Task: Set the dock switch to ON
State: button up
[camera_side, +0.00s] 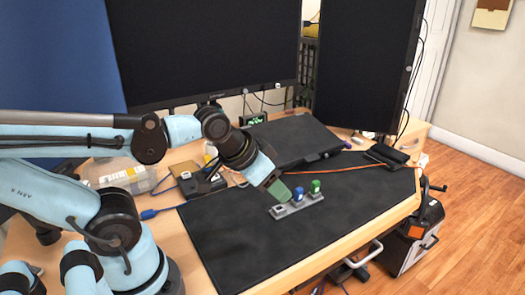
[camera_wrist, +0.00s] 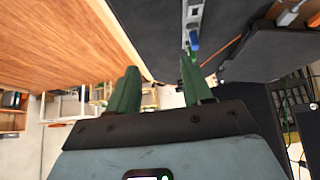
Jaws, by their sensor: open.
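A small grey dock (camera_side: 284,211) lies on the dark mat in the side view. A blue piece (camera_side: 298,194) and a green piece (camera_side: 315,187) stand upright on it, and its near left end has a small dark square. I cannot tell which part is the switch or how it is set. My gripper (camera_side: 281,191) is over the dock's left part, close to the blue piece; contact cannot be told. In the wrist view my gripper (camera_wrist: 157,75) is open with nothing between its green fingers. The dock (camera_wrist: 193,12) and blue piece (camera_wrist: 194,41) show at the top, beyond the right finger.
A closed black laptop (camera_side: 285,138) lies behind the dock. An orange cable (camera_side: 352,168) crosses the mat (camera_side: 245,245). A black box (camera_side: 200,183) and a clear container (camera_side: 128,178) stand at the left. Monitors rise behind. The front mat is clear.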

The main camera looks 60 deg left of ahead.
dwell(0.4)
jog(key=shift+c, duration=1)
jog(key=shift+w+a+r, duration=0.1)
jog(key=shift+a, duration=0.3)
jog(key=shift+c, duration=1.2)
jog(key=a+g, duration=0.1)
jog(key=a, duration=0.2)
jog(key=a+r+g, duration=0.1)
jog(key=a, duration=0.3)
jog(key=a+r+y, duration=0.1)
jog(key=a, duration=0.3)
jog(key=shift+w+r+g, duration=0.15)
jog(key=shift+w+g, duration=0.05)
jog(key=shift+g, duration=0.2)
grip_shut()
jog(key=r+g+h, duration=0.1)
jog(key=r+g, duration=0.1)
send_over(217, 176)
jog(key=s, duration=0.3)
jog(key=x, duration=1.4)
jog(key=shift+f, duration=0.25)
